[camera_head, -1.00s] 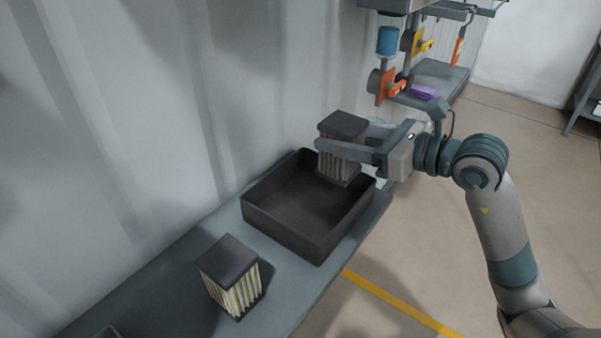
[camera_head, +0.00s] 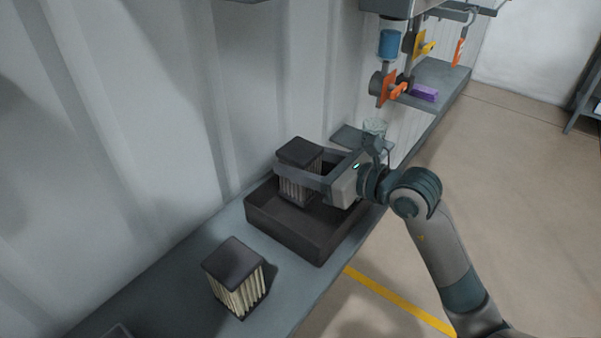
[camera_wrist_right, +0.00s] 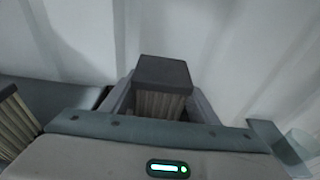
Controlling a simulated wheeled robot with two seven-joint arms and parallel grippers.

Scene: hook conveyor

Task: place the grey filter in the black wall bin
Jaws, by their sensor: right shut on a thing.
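The grey filter (camera_head: 300,172), a pleated block with a dark cap, is held in my right gripper (camera_head: 302,178). The fingers lie along two of its sides. It is over the back-left part of the black wall bin (camera_head: 290,234), its lower part at or below the rim level; its bottom is partly hidden, and I cannot tell if it touches the floor. In the right wrist view the filter (camera_wrist_right: 160,88) sits upright between the fingers. My left gripper is not in view.
A second filter (camera_head: 236,277) with cream pleats stands on the shelf (camera_head: 190,297) left of the bin. A clear cup (camera_head: 375,128) stands behind my right wrist. Hanging parts, including a blue cylinder (camera_head: 389,43), and a purple block (camera_head: 424,92) are farther back. The corrugated wall is close behind the bin.

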